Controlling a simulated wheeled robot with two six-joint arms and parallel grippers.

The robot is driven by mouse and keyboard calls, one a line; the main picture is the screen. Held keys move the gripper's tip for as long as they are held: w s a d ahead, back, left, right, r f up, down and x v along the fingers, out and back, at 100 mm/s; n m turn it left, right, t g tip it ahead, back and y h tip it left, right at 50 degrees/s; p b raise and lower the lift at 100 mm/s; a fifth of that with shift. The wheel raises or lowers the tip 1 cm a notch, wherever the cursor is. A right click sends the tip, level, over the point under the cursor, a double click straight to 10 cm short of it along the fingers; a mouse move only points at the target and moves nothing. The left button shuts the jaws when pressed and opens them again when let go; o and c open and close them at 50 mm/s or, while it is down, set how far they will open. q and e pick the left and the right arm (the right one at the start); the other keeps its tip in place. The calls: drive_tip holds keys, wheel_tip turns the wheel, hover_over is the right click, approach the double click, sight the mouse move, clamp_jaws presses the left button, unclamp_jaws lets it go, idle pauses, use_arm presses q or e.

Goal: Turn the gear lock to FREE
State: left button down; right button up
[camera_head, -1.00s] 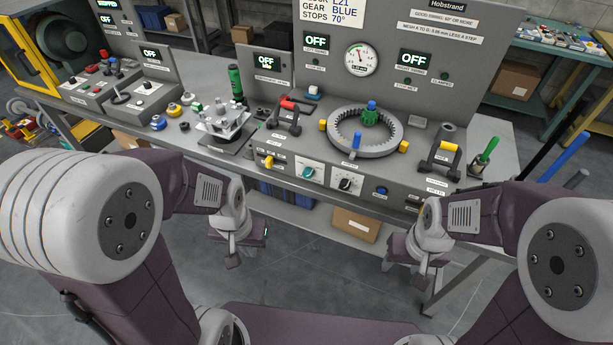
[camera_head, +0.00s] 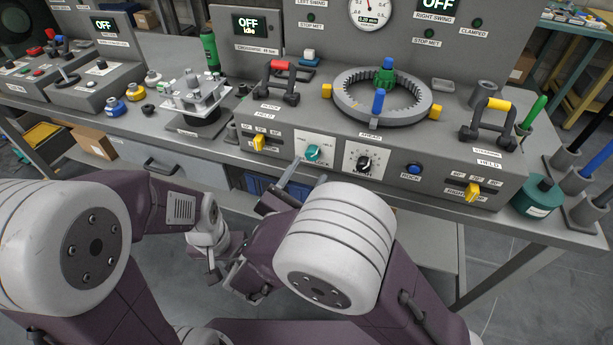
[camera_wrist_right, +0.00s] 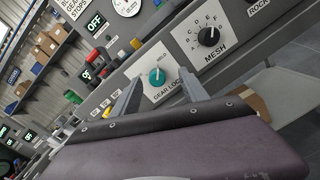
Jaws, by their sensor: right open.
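The gear lock is a teal knob (camera_head: 313,153) on a white plate on the front of the grey console. In the right wrist view the knob (camera_wrist_right: 157,77) sits above the words GEAR LOCK, with HELD printed at its upper right. I cannot read its pointer for sure. My right gripper (camera_head: 309,170) is open and empty, just in front of and below the knob. In the right wrist view its two fingers (camera_wrist_right: 160,84) frame the knob from either side, apparently without touching it. My left gripper (camera_head: 211,264) hangs low before the bench, away from the console; its jaws are unclear.
Right of the lock are the black MESH dial (camera_head: 364,163) and the blue ROCK button (camera_head: 414,168). A yellow lever (camera_head: 259,143) is to its left. Above stands the ring gear (camera_head: 343,108) with a blue peg. A handle (camera_head: 488,125) stands at right.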

sight(311, 156)
drive_tip(key=shift+n+t+y, duration=0.3)
drive_tip(key=shift+n+y, duration=0.1)
drive_tip(key=shift+y, duration=0.2)
drive_tip(key=w, duration=0.2)
drive_tip(key=w+f+b, duration=0.1)
drive_tip(key=w, duration=0.1)
drive_tip(key=w+d, duration=0.1)
drive_tip(key=w, duration=0.2)
drive_tip(key=shift+f, duration=0.15)
drive_tip(key=shift+s, duration=0.1)
drive_tip(key=shift+c, duration=0.3)
clamp_jaws()
